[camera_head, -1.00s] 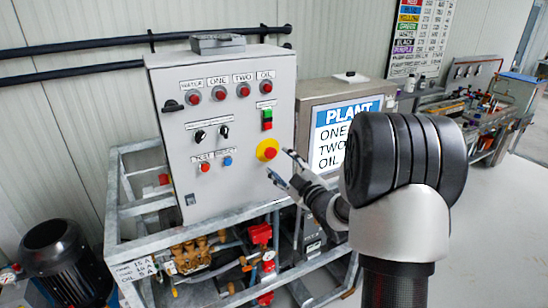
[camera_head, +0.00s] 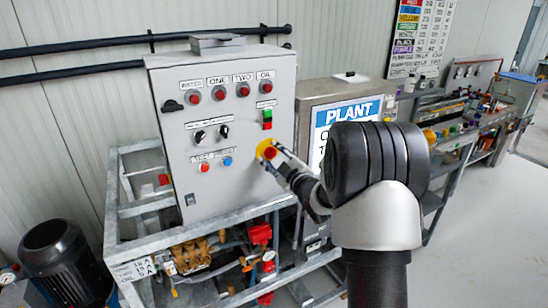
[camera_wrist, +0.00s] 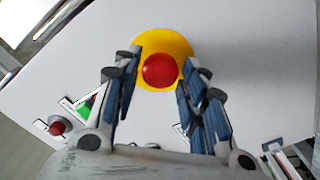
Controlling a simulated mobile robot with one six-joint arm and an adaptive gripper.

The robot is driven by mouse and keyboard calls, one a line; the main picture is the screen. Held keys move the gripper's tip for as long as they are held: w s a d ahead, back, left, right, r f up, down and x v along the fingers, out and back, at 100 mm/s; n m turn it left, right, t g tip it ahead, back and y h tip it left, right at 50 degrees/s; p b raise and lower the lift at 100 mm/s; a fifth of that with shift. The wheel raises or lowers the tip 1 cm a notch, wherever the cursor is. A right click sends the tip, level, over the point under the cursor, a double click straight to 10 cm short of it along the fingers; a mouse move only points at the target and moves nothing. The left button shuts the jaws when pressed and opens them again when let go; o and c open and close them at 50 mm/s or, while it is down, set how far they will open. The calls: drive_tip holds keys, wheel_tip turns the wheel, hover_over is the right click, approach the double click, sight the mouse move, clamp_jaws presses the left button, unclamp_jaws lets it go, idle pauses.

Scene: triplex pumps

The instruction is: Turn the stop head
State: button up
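The stop head is a red round knob (camera_wrist: 160,71) on a yellow disc (camera_wrist: 178,43), on the front of the grey control cabinet (camera_head: 235,185). In the head view the knob (camera_head: 270,153) sits at the cabinet's right side. My gripper (camera_wrist: 158,82) is open in the wrist view, its two blue-padded fingers either side of the knob, with gaps to it. In the head view my gripper (camera_head: 272,158) is at the yellow disc, its fingertips overlapping it. Whether the fingers touch the cabinet face cannot be told.
A green and red button pair (camera_head: 267,119) is just above the stop head. A blue button (camera_head: 228,161) and a red button (camera_head: 205,167) are to its left. The "PLANT" sign (camera_head: 350,112) is to the right, partly behind my arm. Pipes and the frame lie below.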

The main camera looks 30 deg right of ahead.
drive_tip(key=c, duration=0.6)
drive_tip(key=m+b, duration=0.1)
drive_tip(key=m, duration=0.1)
drive_tip(key=shift+m, duration=0.3)
drive_tip(key=shift+c, duration=0.2)
drive_tip(key=shift+m+b, duration=0.35)
drive_tip(key=shift+m, duration=1.05)
drive_tip(key=o, duration=1.1)
drive_tip(key=s, duration=1.2)
drive_tip(key=shift+d, duration=0.25)
